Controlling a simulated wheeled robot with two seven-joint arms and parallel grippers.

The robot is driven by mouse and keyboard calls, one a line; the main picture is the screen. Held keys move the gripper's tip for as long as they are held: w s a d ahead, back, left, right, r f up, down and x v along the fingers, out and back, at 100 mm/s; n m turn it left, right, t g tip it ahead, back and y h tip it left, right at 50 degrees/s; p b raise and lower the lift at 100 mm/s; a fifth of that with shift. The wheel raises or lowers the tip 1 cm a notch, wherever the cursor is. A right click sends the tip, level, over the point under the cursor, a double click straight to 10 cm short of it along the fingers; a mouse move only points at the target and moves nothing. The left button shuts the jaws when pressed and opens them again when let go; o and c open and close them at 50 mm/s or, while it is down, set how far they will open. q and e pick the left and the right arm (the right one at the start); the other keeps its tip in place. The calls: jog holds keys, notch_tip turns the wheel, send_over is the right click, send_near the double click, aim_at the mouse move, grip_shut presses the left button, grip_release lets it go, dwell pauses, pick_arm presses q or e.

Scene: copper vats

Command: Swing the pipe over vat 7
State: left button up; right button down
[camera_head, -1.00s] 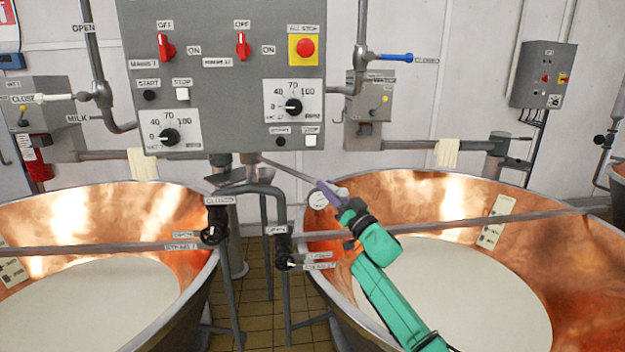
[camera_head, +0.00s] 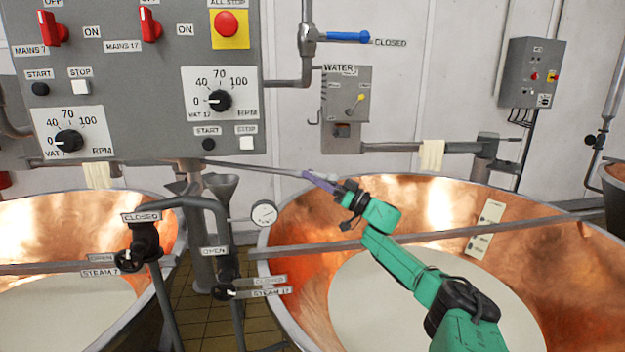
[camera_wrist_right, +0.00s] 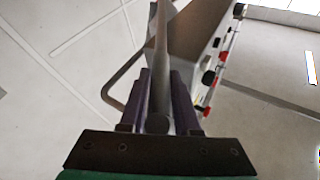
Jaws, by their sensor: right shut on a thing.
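The thin grey swing pipe (camera_head: 250,171) runs out to the right from the post below the control panel. Its outer end is at the back left rim of the right-hand copper vat (camera_head: 545,245). My right gripper (camera_head: 318,181), with purple fingers, is shut on the pipe near that end. In the right wrist view the pipe (camera_wrist_right: 161,60) runs between the two fingers (camera_wrist_right: 162,95). Vat 7 (camera_head: 30,220), by the STEAM 7 label, is the left-hand copper vat, partly cut off by the picture edge. The pipe is not over it. My left gripper is out of view.
The control panel (camera_head: 130,110) with knobs and switches hangs above the pipe. Steam pipes and valves (camera_head: 145,240) stand between the vats, beside a funnel (camera_head: 222,186) and a round gauge (camera_head: 264,213). A grey bar (camera_head: 400,238) crosses the right vat.

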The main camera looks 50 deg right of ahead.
jog(key=shift+s+d+r, duration=0.15)
jog(key=shift+d+r, duration=0.15)
jog(key=shift+r, duration=0.4)
jog(key=c, duration=1)
grip_release()
jog(key=o, duration=0.3)
jog(key=shift+d+f, duration=0.1)
jog(key=shift+o, duration=0.2)
jog(key=shift+w+d+f, duration=0.15)
jog(key=shift+w+f, duration=0.05)
jog(key=shift+s, duration=0.1)
jog(key=shift+f, duration=0.1)
jog(key=shift+f, duration=0.15)
